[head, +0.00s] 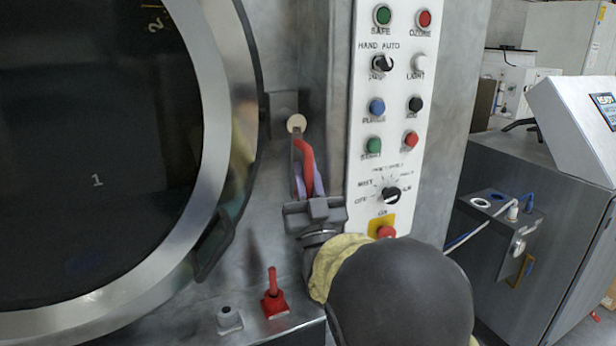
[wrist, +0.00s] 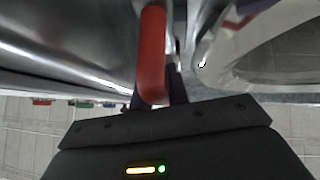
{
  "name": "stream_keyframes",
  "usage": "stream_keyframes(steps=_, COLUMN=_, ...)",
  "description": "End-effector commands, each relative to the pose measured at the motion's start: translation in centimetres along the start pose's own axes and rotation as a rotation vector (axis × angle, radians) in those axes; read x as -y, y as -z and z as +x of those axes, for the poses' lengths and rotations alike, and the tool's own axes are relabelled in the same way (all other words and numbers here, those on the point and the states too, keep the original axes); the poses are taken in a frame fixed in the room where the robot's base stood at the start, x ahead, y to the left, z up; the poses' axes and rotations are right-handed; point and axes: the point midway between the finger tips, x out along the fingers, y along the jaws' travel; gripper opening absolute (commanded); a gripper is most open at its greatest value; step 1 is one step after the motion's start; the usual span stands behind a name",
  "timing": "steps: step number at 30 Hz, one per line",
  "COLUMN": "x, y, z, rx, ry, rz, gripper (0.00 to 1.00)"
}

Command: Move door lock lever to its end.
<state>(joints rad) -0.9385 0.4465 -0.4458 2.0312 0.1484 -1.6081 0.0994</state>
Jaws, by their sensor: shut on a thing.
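The red door lock lever (head: 305,162) hangs from a round pale pivot (head: 296,123) on the machine front, between the round door and the control panel. It points downward, with its lower end tilted slightly right. My gripper (head: 308,190) comes from below, and its purple fingers are shut on the lever's lower part. In the wrist view the red lever (wrist: 151,55) runs down between my fingers (wrist: 158,93). The fingers partly hide the lever's lower end.
The large round door (head: 217,90) with dark glass fills the left. The white control panel (head: 394,110) with buttons and knobs stands close to the right of the lever. Below are a red fitting (head: 273,295) and a grey fitting (head: 229,319). A grey cabinet (head: 540,200) stands farther right.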

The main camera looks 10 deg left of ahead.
Motion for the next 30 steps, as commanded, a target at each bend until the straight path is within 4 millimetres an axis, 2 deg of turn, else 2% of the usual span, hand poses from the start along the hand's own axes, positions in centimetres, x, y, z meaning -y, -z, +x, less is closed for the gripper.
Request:
stream_keyframes(steps=1, x=-0.1, y=-0.2, z=-0.2, rx=0.005, ry=-0.002, rz=-0.006, gripper=0.0)
stream_keyframes(steps=2, x=-0.1, y=-0.2, z=-0.2, rx=0.005, ry=-0.002, rz=-0.006, gripper=0.22)
stream_keyframes(steps=4, x=-0.1, y=-0.2, z=-0.1, rx=0.004, ry=-0.002, rz=-0.005, gripper=0.36)
stream_keyframes(steps=5, x=-0.1, y=-0.1, z=-0.1, rx=0.004, ry=-0.002, rz=-0.005, gripper=0.38)
stream_keyframes(steps=13, x=-0.1, y=-0.1, z=-0.1, rx=0.001, ry=-0.002, rz=-0.003, gripper=0.38)
stream_keyframes(steps=17, x=-0.1, y=-0.1, z=-0.7, rx=0.002, ry=-0.002, rz=-0.002, gripper=0.38)
stream_keyframes(steps=23, x=-0.1, y=-0.2, z=-3.7, rx=0.004, ry=-0.003, rz=-0.003, gripper=0.38)
stream_keyframes(steps=30, x=-0.1, y=-0.3, z=-8.5, rx=0.004, ry=-0.002, rz=-0.002, gripper=0.38)
